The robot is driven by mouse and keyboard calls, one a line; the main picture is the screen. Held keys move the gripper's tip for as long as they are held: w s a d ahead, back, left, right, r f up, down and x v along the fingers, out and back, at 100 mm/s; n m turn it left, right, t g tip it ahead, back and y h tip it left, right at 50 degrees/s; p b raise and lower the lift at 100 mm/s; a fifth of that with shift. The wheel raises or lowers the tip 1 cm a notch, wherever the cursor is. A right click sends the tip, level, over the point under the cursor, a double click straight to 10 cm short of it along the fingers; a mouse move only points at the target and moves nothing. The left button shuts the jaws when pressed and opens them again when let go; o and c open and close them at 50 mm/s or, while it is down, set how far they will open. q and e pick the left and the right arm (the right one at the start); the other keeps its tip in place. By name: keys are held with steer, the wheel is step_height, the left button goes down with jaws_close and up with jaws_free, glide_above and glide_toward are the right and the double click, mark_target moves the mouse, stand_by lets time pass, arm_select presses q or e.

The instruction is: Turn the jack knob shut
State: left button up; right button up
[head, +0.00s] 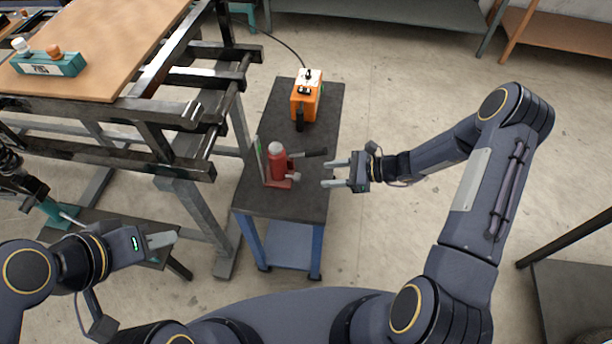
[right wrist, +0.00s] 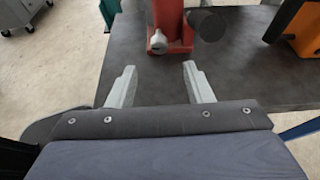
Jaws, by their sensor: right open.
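A red bottle jack (head: 276,165) with a grey domed top stands on a dark-topped cart (head: 306,203). Its small grey jack knob (head: 295,177) sticks out low on the side facing my right gripper. In the right wrist view the jack knob (right wrist: 158,43) is just beyond the fingertips, roughly between them. My right gripper (head: 325,174) is open and empty, apart from the knob; its two fingers also show in the right wrist view (right wrist: 160,68). My left gripper (head: 172,239) is at lower left, far from the jack; its finger gap is not clear.
A dark handle or socket (head: 314,152) extends from the jack above the knob, close to my right gripper. An orange box (head: 305,100) sits behind on the cart. A metal frame with a wooden board (head: 95,40) is on the left. Floor right of the cart is clear.

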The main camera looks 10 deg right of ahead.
mark_target(293, 177)
steer(key=p+x, duration=0.1)
steer(key=x, duration=0.7)
steer(key=shift+a, duration=0.1)
steer(key=c, duration=1)
steer(key=shift+f, duration=0.1)
steer(key=shift+w+f+m+g+y+b, duration=0.15)
steer(key=shift+m+g+y+b, duration=0.15)
steer(key=shift+m+g+b, duration=0.6)
steer(key=shift+m+g+y+b, duration=0.4)
steer(key=shift+m+g+b, duration=0.2)
steer(key=shift+m+b, duration=0.7)
steer(key=shift+m, duration=0.3)
